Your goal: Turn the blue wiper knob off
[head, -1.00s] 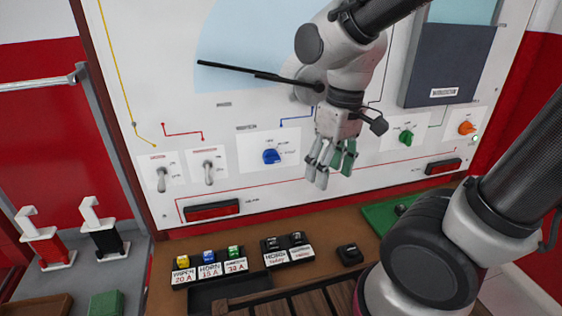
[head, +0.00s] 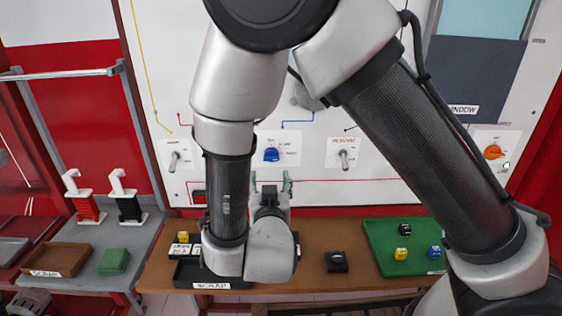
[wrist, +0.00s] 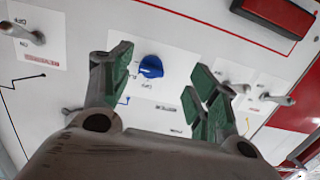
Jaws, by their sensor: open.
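The blue wiper knob (head: 271,154) sits on a white plate on the upright panel, in the middle of the head view. It also shows in the wrist view (wrist: 151,66), above centre. Small marks surround it, but I cannot tell which one it points to. My gripper (head: 271,182) is just below the knob in the head view, fingers pointing up towards the panel. In the wrist view my gripper (wrist: 164,78) is open and empty, with its green-padded fingers to either side of the knob. No contact with the knob is visible.
Toggle switches flank the knob, one to the left (head: 173,160) and one to the right (head: 344,159). An orange knob (head: 493,152) is far right. Below, the brown bench holds a black block (head: 336,262) and a green tray (head: 383,266). My arm hides part of the panel.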

